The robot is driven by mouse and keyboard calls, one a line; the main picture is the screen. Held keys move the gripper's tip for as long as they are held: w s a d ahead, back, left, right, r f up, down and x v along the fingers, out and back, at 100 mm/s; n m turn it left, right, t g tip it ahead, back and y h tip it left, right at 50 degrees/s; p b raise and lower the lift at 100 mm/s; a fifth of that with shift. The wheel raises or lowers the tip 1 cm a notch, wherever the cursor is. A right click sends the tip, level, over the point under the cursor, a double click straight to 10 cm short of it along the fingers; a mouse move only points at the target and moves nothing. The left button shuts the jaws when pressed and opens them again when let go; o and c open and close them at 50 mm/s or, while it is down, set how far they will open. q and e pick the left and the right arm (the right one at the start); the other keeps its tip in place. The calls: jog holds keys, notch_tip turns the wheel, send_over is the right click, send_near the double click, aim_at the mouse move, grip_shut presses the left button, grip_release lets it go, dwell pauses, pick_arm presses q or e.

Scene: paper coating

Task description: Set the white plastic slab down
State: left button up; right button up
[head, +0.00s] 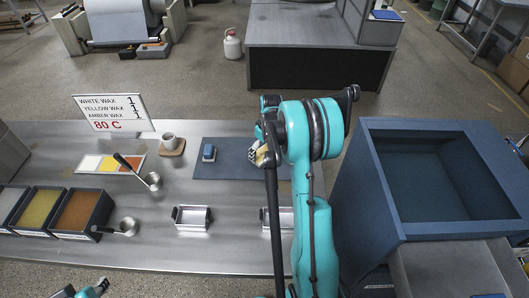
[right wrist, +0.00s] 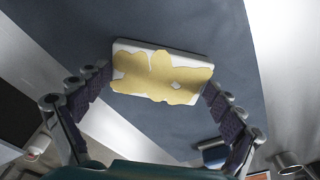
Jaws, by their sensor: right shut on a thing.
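The white plastic slab (right wrist: 202,74) has an uneven pale-yellow patch across its face. My right gripper (right wrist: 158,84) is shut on it, with a finger at each short end. In the head view the slab (head: 258,154) shows at the right part of the dark blue-grey mat (head: 235,172), partly hidden by my right gripper (head: 264,152) and arm. The mat (right wrist: 110,30) lies behind the slab in the right wrist view. I cannot tell whether the slab touches it. A bit of my left gripper (head: 92,289) shows at the bottom left edge; its jaws are unclear.
A blue block (head: 208,153) lies on the mat's left part. Metal trays (head: 192,217), ladles (head: 153,181), wax bins (head: 79,211) and a cup (head: 169,141) stand on the steel table. A large blue bin (head: 385,200) stands right of my arm. The mat's middle is clear.

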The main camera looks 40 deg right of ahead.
jog(key=shift+f, duration=0.1)
jog(key=o, duration=0.9)
